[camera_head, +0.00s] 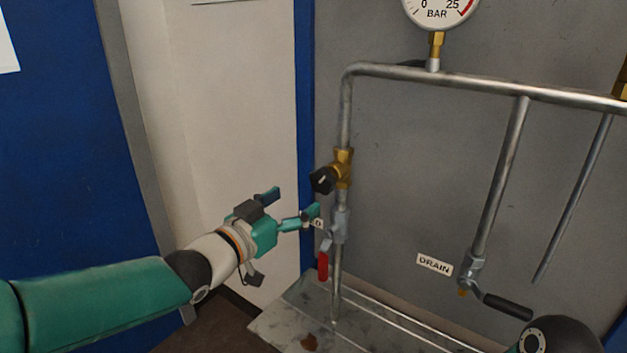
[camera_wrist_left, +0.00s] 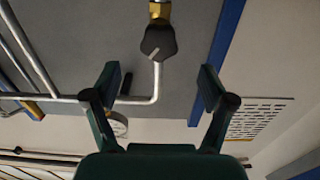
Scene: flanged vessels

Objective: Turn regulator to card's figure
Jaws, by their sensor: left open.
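The regulator (camera_head: 343,168) is a brass body on the upright pipe with a black knob (camera_head: 322,180) facing left. The knob also shows in the left wrist view (camera_wrist_left: 158,42), with a pale mark on its face. My left gripper (camera_head: 294,203) is open and empty, just left of and slightly below the knob, apart from it. In the left wrist view, the knob lies beyond and between the spread fingers (camera_wrist_left: 158,80). The pressure gauge (camera_head: 437,12), marked BAR, is cut off at the top, and its needle is not visible. No readable figure card shows. My right gripper is not in view.
A valve with a red handle (camera_head: 323,266) sits below the regulator. A DRAIN label (camera_head: 434,264) is beside a valve with a black lever (camera_head: 508,306). A metal tray (camera_head: 290,320) lies below. A white sheet (camera_head: 8,45) is cut off at far left.

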